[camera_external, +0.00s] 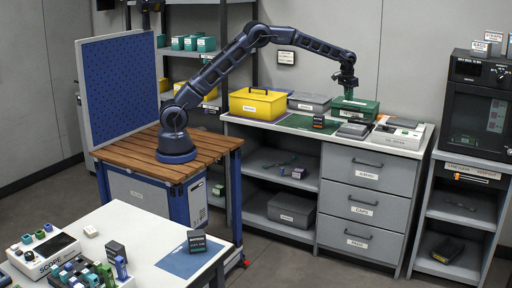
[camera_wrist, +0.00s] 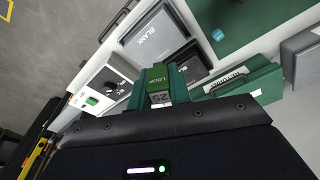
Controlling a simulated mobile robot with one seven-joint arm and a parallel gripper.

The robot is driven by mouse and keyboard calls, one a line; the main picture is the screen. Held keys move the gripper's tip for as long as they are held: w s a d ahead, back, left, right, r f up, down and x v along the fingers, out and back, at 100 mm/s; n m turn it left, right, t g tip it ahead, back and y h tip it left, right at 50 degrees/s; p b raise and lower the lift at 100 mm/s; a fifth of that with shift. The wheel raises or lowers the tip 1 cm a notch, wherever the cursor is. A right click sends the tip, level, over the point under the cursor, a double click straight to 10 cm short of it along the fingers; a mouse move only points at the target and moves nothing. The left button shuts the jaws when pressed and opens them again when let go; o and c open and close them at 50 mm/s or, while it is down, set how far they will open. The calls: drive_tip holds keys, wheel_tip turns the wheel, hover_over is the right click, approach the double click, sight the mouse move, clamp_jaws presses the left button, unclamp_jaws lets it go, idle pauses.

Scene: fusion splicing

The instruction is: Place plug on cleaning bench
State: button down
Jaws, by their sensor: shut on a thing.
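My gripper (camera_external: 346,86) hangs pointing down over the right half of the back counter, just above or in front of a green case (camera_external: 355,107). In the wrist view my gripper (camera_wrist: 159,92) is shut on a small green plug (camera_wrist: 161,84) with "LOOP" lettering and a pale label. The plug is too small to make out in the external view. No item is clearly labelled as the cleaning bench. A green mat (camera_wrist: 232,22) shows at the top of the wrist view and on the counter in the external view (camera_external: 295,122).
Grey "BLANK" boxes (camera_wrist: 156,38) and a white device (camera_wrist: 100,86) lie close to the plug; the device also stands at the counter's right end (camera_external: 397,133). A yellow case (camera_external: 257,104) and grey case (camera_external: 309,102) stand left.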

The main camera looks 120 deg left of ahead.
drive_tip(key=w+d+m, duration=0.2)
drive_tip(key=w+d, duration=0.4)
drive_tip(key=d, duration=0.5)
drive_tip(key=w+d+f+m, duration=0.1)
drive_tip(key=w+d, duration=0.4)
drive_tip(key=d, duration=0.6)
drive_tip(key=w+d+m, duration=0.2)
drive_tip(key=w+d, duration=0.4)
drive_tip(key=d, duration=0.6)
drive_tip(key=d+f+m+t+h, duration=0.1)
drive_tip(key=d+m, duration=0.4)
drive_tip(key=d, duration=3.1)
drive_tip(key=s+d+f+m, duration=0.1)
drive_tip(key=s+d+m, duration=0.35)
drive_tip(key=d, duration=1.25)
drive_tip(key=m+h, duration=0.2)
drive_tip(key=m, duration=0.5)
hover_over(150, 242)
wheel_tip(150, 242, down, 3)
drive_tip(key=shift+g, duration=0.3)
drive_tip(key=f, duration=2)
drive_tip(key=shift+s+a, duration=0.2)
drive_tip(key=shift+a, duration=0.05)
